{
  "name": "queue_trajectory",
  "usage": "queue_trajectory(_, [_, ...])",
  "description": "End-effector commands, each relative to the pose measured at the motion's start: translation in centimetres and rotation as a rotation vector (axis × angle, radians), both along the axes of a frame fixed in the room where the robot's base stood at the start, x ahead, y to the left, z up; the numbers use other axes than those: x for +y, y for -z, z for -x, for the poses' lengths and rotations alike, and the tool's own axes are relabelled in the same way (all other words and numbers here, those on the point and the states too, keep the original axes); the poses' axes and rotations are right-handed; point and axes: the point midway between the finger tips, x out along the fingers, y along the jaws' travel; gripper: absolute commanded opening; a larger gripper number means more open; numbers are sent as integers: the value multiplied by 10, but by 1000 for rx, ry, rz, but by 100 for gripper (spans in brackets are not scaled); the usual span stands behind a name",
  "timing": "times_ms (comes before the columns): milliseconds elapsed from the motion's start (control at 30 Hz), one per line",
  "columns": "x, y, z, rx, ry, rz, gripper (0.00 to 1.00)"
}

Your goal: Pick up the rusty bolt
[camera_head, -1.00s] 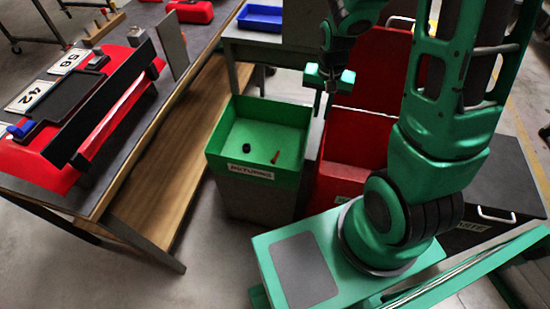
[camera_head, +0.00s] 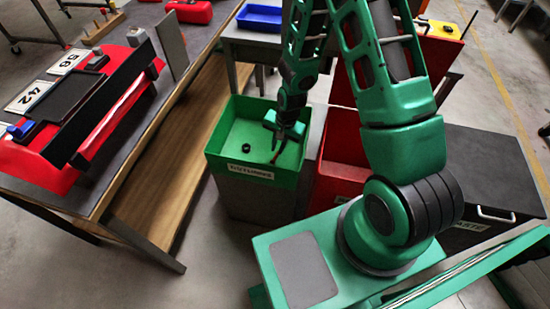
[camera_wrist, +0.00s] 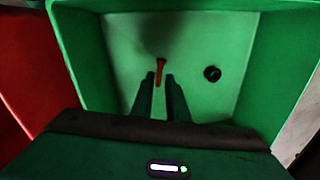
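The rusty bolt (camera_wrist: 160,72) is a thin red-brown piece lying on the floor of the green bin (camera_head: 226,170), which is labelled RETURNS. The wrist view shows it between and just beyond my fingertips. In the head view my gripper mostly hides it. My gripper (camera_head: 276,150) is inside the bin, pointing down. In the wrist view my gripper (camera_wrist: 160,80) is open, with one finger on each side of the bolt's near end and a gap to it. I cannot tell how high the tips are above the floor.
A small black round part (camera_head: 246,148) lies left of my gripper in the bin; the wrist view shows it at right (camera_wrist: 212,73). The bin's walls surround my gripper. A red bin (camera_head: 340,165) stands close on the right. A workbench (camera_head: 85,190) stands at left.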

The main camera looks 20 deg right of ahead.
Motion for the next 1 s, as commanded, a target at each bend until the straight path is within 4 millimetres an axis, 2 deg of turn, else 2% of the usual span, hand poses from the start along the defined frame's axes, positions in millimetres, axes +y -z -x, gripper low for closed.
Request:
queue_trajectory(100, [1,11,-1,1,0,0,14])
queue_trajectory(367, [2,25,-4,2,0,1,14])
queue_trajectory(700, [4,63,-12,1,0,1,14])
queue_trajectory(1000, [5,67,-12,-1,0,1,14])
